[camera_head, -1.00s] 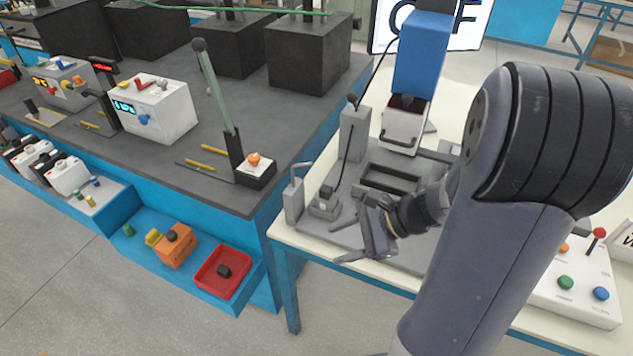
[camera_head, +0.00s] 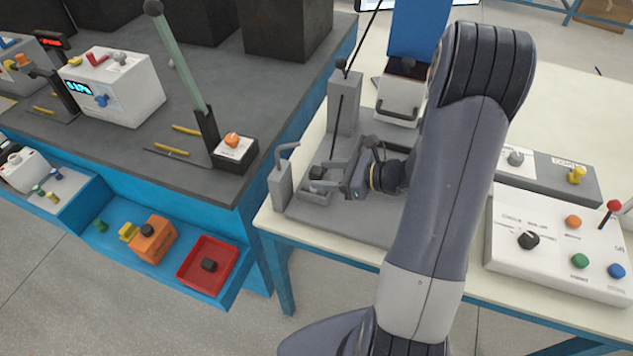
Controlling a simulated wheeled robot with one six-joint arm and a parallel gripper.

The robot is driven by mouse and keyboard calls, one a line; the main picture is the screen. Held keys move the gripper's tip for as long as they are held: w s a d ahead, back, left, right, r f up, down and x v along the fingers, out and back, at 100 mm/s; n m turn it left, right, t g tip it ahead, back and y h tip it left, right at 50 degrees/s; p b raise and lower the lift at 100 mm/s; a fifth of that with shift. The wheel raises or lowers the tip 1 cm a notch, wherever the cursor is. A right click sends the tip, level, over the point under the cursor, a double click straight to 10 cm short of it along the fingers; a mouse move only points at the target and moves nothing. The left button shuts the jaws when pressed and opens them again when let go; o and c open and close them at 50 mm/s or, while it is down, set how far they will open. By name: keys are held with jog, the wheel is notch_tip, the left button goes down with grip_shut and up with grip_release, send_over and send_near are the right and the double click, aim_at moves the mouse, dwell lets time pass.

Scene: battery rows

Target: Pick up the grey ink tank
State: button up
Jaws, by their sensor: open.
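A small grey block with a black cap, which looks like the grey ink tank (camera_head: 316,173), stands on the grey fixture plate at the left part of the white table. My gripper (camera_head: 322,180) points left at it, with its fingers open and close around or beside it. I cannot tell whether they touch it. The gripper's body and fingers hide part of the block and the plate.
A grey holder with a bent tube (camera_head: 281,185) stands just left of the fingers. A tall grey post (camera_head: 345,104) rises behind them. A white control box (camera_head: 560,245) is at the right. An orange block (camera_head: 153,240) and a red tray (camera_head: 207,265) are lower left.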

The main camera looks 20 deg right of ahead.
aim_at(310, 172)
jog(key=p+x, duration=0.1)
jog(key=x, duration=0.4)
jog(key=shift+w+d+r, duration=0.1)
jog(key=shift+w, duration=0.05)
jog(key=shift+c, duration=0.2)
jog(key=c, duration=0.9)
jog(key=shift+o, duration=0.2)
jog(key=shift+r, duration=0.1)
